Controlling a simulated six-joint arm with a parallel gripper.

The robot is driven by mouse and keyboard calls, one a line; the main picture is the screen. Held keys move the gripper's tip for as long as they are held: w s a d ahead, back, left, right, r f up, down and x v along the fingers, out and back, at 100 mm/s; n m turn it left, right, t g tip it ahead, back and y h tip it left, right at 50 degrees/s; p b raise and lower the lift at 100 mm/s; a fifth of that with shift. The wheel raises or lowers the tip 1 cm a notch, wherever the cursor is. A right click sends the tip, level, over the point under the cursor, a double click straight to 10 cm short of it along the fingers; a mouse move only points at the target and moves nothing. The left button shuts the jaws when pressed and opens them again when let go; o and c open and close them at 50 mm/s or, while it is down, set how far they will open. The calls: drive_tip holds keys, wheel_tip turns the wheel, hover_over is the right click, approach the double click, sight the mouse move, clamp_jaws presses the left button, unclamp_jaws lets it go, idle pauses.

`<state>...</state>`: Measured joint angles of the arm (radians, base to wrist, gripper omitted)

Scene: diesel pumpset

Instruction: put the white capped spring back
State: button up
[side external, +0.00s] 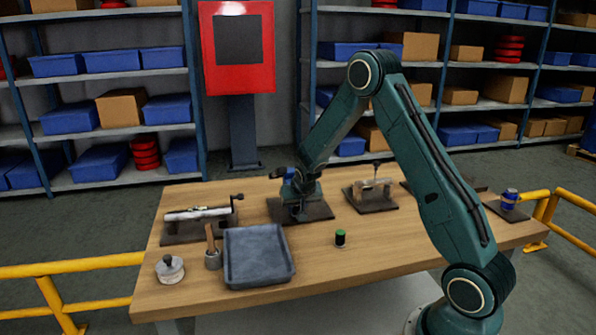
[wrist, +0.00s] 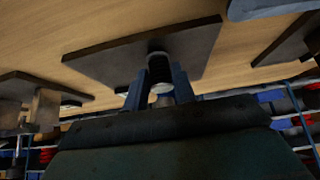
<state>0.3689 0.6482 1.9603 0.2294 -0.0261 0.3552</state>
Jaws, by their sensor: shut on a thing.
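My gripper (wrist: 160,90) is shut on the white capped spring (wrist: 159,70), a dark coil with a pale end, held upright between the blue fingers in the wrist view. In the side view my gripper (side external: 297,212) is low over a dark square plate (side external: 321,210) at the middle back of the table. The plate (wrist: 100,62) also shows behind the spring in the wrist view. The spring is too small and covered to make out in the side view. I cannot tell whether it touches the plate.
A green-capped dark cylinder (side external: 340,238) stands on the table in front of the plate. A grey tray (side external: 258,282) lies front left, beside a pot with a wooden handle (side external: 212,258) and a round metal part (side external: 170,269). Fixtures on plates stand left (side external: 197,229) and right (side external: 371,204).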

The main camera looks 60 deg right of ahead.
drive_tip(key=shift+s+a, duration=1.9)
drive_tip(key=shift+r, duration=0.15)
drive_tip(key=shift+r, duration=2.35)
drive_tip(key=s+a, duration=0.1)
drive_tip(key=s, duration=0.1)
drive_tip(key=s+a+f, duration=0.1)
drive_tip(key=s+a, duration=0.1)
drive_tip(key=s, duration=0.1)
drive_tip(key=s+a, duration=0.2)
drive_tip(key=s, duration=0.1)
drive_tip(key=shift+s+a+f, duration=0.25)
drive_tip(key=shift+f, duration=0.15)
drive_tip(key=shift+f, duration=2.1)
